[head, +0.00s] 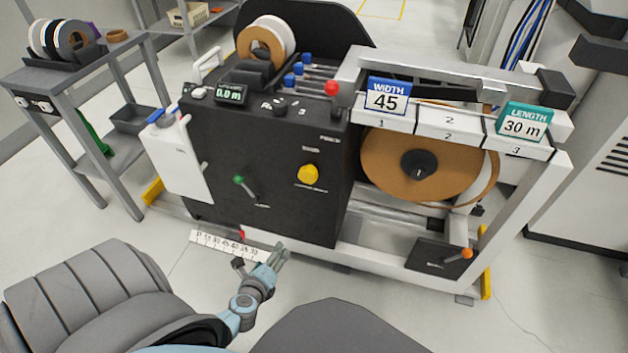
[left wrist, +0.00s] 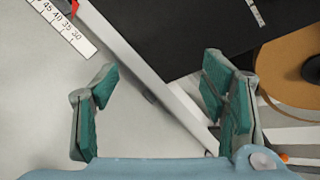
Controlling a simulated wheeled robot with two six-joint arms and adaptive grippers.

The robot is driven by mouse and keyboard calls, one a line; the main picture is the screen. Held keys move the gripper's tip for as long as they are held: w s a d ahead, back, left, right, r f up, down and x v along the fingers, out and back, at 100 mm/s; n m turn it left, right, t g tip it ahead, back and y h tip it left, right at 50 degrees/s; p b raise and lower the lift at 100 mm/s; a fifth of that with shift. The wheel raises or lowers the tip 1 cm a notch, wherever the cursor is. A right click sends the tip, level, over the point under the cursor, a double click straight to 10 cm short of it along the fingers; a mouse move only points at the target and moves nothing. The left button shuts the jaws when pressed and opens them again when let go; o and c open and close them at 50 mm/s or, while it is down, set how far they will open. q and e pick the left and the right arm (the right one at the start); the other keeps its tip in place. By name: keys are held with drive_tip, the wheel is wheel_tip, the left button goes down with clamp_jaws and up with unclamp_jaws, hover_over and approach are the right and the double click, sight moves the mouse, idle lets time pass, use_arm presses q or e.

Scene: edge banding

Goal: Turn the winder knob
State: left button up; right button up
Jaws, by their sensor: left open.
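The dark machine cabinet (head: 275,215) carries several controls in the head view, and I cannot tell which one is the winder knob. There is a yellow round knob (head: 308,174), a green-tipped lever (head: 240,181), and a small black dial (head: 279,105) near the top. An orange-tipped handle (head: 467,253) sits on a black plate at the lower right, below the reel. My left gripper (head: 279,252) is open and empty, low in front of the cabinet base, apart from every control. Its spread fingers also show in the left wrist view (left wrist: 160,78). My right gripper is not in view.
A ruler strip (head: 225,245) lies along the cabinet's lower front edge. A brown and white reel (head: 385,180) sits under the WIDTH 45 (head: 388,98) and LENGTH 30 m (head: 524,122) signs. A grey cart (head: 90,155) stands at the left. The floor in front is clear.

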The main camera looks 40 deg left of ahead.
use_arm(q)
drive_tip(key=w+r+m+t+b, duration=0.2)
drive_tip(key=w+r+m+t, duration=0.1)
drive_tip(key=w+r+m, duration=0.25)
drive_tip(key=m+t+b, duration=0.2)
drive_tip(key=m+t, duration=0.2)
drive_tip(key=m, duration=0.1)
approach(307, 178)
drive_tip(key=b+x, duration=0.1)
drive_tip(key=x, duration=0.8)
drive_tip(key=shift+f+b, duration=0.1)
drive_tip(key=shift+b, duration=0.25)
drive_tip(key=shift+w+a, duration=0.15)
drive_tip(key=shift+w, duration=0.2)
drive_tip(key=c, duration=1.1)
drive_tip(key=shift+c, duration=0.2)
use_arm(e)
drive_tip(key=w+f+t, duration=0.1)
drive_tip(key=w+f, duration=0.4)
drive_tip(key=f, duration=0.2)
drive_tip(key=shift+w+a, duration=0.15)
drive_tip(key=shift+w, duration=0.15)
